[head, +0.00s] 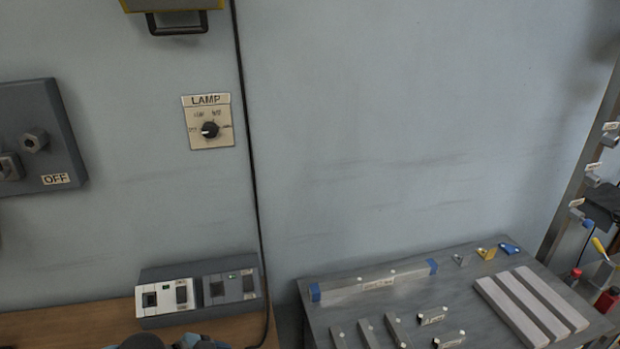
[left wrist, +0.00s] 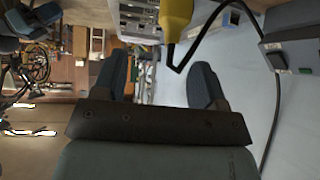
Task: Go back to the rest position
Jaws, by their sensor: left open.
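My left gripper (left wrist: 157,72) shows in the left wrist view with its two dark fingers spread wide apart. No object is between the fingertips, so it is open and empty. In the head view, only dark rounded parts that look like my own arm show at the bottom edge, below the socket box (head: 200,290). The fingers are not clear there. My right gripper is in neither view.
A yellow box with a black handle (head: 178,22) hangs on the wall; a yellow thing (left wrist: 176,18) shows beyond the fingers. The lamp switch (head: 209,130) and OFF panel (head: 62,130) are on the wall. A grey table (head: 465,290) holds metal bars.

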